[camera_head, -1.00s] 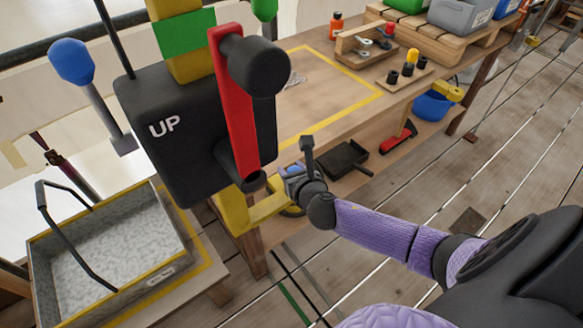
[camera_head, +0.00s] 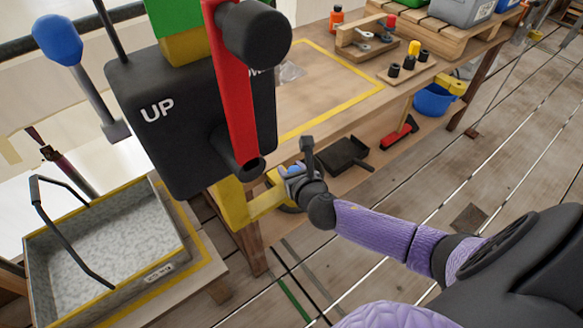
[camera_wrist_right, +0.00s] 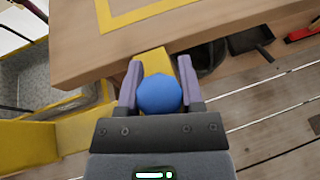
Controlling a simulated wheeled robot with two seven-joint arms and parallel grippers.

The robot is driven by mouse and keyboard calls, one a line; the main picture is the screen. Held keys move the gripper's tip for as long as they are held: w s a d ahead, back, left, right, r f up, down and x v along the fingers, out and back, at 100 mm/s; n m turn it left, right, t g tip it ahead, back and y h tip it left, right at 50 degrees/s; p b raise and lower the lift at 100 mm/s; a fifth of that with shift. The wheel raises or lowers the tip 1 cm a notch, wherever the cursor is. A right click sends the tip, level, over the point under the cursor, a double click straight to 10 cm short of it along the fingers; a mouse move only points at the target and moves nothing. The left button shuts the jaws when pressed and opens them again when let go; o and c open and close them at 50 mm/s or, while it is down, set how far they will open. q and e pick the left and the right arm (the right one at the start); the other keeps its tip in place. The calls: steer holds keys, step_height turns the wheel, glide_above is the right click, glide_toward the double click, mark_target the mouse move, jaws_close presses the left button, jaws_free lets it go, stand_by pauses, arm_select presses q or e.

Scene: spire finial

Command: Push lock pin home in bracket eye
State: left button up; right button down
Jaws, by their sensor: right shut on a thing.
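My right gripper (camera_head: 290,172) is shut on the blue round knob of the lock pin, beside the yellow bracket (camera_head: 236,205) below the black box. In the right wrist view, the blue knob (camera_wrist_right: 159,95) sits between the two purple-grey fingers of my right gripper (camera_wrist_right: 159,88). A yellow piece (camera_wrist_right: 153,62) shows just beyond the knob. The pin's shank and the bracket eye are hidden, so I cannot tell how deep the pin sits. My left gripper is not in view.
The black box marked UP (camera_head: 185,150) carries a red lever (camera_head: 232,95) with a black round end. A wooden workbench (camera_head: 300,100) stands behind it. A grey tray (camera_head: 110,250) with a black handle stands at left. Open plank floor lies at right.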

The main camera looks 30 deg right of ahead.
steer(key=shift+c, duration=0.7)
jaws_free()
steer(key=shift+f, duration=0.1)
steer(key=shift+s+r+p, duration=0.25)
steer(key=shift+s+p, duration=0.05)
steer(key=p+v, duration=0.3)
steer(key=v, duration=0.6)
steer(key=shift+s, duration=0.1)
steer(key=shift+f, duration=0.15)
